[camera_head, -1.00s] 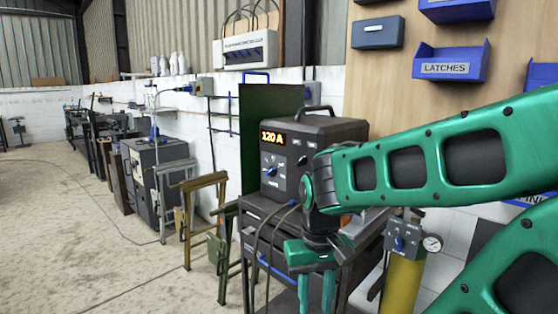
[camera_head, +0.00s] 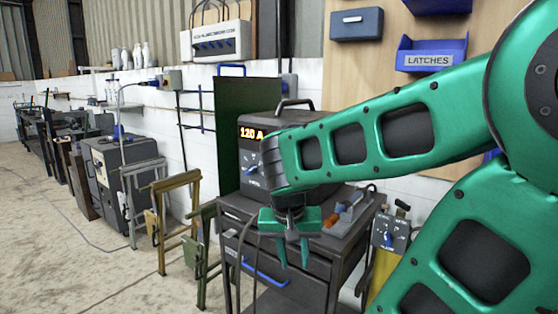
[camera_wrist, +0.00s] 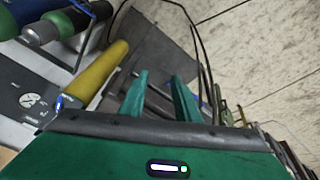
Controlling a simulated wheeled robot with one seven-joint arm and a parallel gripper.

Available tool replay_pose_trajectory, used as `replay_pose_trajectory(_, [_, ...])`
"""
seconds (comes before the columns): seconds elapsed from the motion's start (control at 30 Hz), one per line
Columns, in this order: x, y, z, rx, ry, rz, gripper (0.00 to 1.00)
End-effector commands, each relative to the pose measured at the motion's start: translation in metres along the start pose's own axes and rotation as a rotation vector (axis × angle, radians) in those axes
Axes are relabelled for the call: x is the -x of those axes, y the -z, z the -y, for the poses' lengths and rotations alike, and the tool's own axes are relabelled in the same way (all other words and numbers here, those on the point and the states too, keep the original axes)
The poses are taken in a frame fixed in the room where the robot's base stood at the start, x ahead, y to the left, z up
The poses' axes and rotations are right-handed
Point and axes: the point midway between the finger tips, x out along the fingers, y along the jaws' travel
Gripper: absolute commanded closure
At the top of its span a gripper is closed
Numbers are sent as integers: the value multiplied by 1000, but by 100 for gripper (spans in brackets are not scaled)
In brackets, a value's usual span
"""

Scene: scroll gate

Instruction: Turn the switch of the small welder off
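A dark welder (camera_head: 285,118) with a lit orange "120 A" display stands on a dark cart (camera_head: 278,268). A blue knob (camera_head: 251,170) shows on its front panel, close to the edge of my arm. My arm hides the right part of that panel. I cannot read the knob's setting. My gripper (camera_head: 293,256) hangs pointing down in front of the cart, below the welder's panel and apart from it. Its two green fingers are apart with nothing between them. They also show spread and empty in the wrist view (camera_wrist: 160,92), where the welder is not seen.
A yellow cylinder (camera_wrist: 98,75) with a blue-knobbed control box (camera_head: 388,234) stands right of the cart. Cables hang at the cart's front. Sawhorse-like stands (camera_head: 180,215) and a grey cabinet (camera_head: 118,165) stand left.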

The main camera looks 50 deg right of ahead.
Motion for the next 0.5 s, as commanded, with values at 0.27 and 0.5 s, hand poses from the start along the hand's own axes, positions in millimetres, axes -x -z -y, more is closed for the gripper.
replay_pose_trajectory(0.27, [65, 155, 36, -615, 6, -602, 71])
replay_pose_trajectory(0.5, [134, 212, 65, -884, 184, -938, 71])
